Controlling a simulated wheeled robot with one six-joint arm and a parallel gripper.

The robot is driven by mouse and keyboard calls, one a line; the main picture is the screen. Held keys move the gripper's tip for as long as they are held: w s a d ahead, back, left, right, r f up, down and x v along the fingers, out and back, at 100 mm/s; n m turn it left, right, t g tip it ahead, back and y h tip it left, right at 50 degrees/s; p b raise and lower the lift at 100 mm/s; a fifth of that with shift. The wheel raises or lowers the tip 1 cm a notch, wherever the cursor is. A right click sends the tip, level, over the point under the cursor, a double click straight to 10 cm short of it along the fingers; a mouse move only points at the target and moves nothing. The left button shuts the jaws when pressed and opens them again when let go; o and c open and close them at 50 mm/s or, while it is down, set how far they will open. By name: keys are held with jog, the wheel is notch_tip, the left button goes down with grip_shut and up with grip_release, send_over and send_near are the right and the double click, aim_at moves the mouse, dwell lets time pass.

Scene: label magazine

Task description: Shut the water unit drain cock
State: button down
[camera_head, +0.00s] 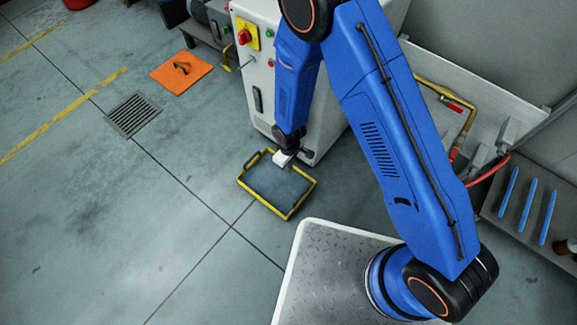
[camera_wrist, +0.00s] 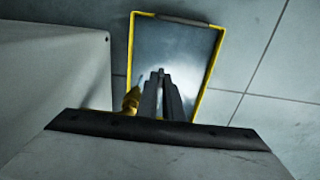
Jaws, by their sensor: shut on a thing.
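The water unit is the white cabinet (camera_head: 262,82) at the top centre of the head view; its pale side (camera_wrist: 55,75) fills the left of the wrist view. My gripper (camera_head: 284,158) is low beside the cabinet's base, above the near tray. In the wrist view my gripper's fingers (camera_wrist: 161,76) are close together, shut on the drain cock lever, which they mostly hide. A brass-yellow part of the drain cock (camera_wrist: 132,99) shows just left of the fingers. The lever's angle cannot be made out.
A yellow-rimmed tray (camera_head: 301,202) lies on the floor under my gripper; its rim (camera_wrist: 213,65) shows in the wrist view. An orange mat (camera_head: 183,74) and a floor grate (camera_head: 133,115) lie to the left.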

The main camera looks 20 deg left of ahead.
jog(key=shift+w+d+f+t+y, duration=0.15)
jog(key=shift+d+f+t+y, duration=0.05)
jog(key=shift+t+y, duration=0.1)
jog(key=shift+f, duration=0.15)
jog(key=shift+s+d+f+y, duration=0.15)
jog(key=shift+s+f+y, duration=0.1)
jog(key=shift+y, duration=0.45)
jog(key=shift+w+f+t+y, duration=0.1)
jog(key=shift+f+t+y, duration=0.05)
jog(key=shift+t+y, duration=0.2)
jog(key=c, duration=1.9)
grip_release()
